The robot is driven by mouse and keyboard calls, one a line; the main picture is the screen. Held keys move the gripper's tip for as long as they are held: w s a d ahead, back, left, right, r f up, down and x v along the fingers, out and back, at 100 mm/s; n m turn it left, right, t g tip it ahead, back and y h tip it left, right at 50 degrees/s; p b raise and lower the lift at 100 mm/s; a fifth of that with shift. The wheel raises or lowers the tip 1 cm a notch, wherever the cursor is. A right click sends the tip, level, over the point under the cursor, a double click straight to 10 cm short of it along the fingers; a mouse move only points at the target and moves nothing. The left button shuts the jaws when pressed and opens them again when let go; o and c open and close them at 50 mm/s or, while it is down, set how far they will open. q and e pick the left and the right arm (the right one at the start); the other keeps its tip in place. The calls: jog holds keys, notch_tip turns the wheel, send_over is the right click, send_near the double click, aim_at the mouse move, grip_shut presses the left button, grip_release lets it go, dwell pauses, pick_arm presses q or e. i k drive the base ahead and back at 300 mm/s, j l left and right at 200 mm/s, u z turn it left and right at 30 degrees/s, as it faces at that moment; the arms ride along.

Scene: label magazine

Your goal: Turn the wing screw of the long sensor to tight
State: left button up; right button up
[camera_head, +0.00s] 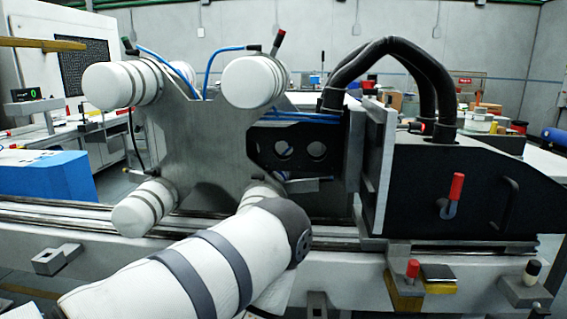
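I cannot tell which part is the long sensor, and I cannot make out a wing screw. Small mounted parts sit along the front rail: a red-topped knob (412,269) beside a yellow and black block (438,279), and a black-and-white knob (532,270) at the right. A white arm of mine with grey bands enters from the bottom left and bends in front of the metal plate (205,145). It hides part of the plate and rail. Neither gripper can be made out, so whether anything is held is hidden.
White rollers (255,82) stand out from the plate. A dark machine housing (450,195) with a red-handled lever (455,188) and thick black hoses (430,75) fills the right. A blue box (45,177) is at the left. A grey bracket (50,260) sits on the front rail.

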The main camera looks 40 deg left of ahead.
aim_at(388, 98)
jog(key=u, duration=0.8)
jog(key=i+j+z, duration=0.1)
jog(key=i+z, duration=0.15)
jog(key=i, duration=0.4)
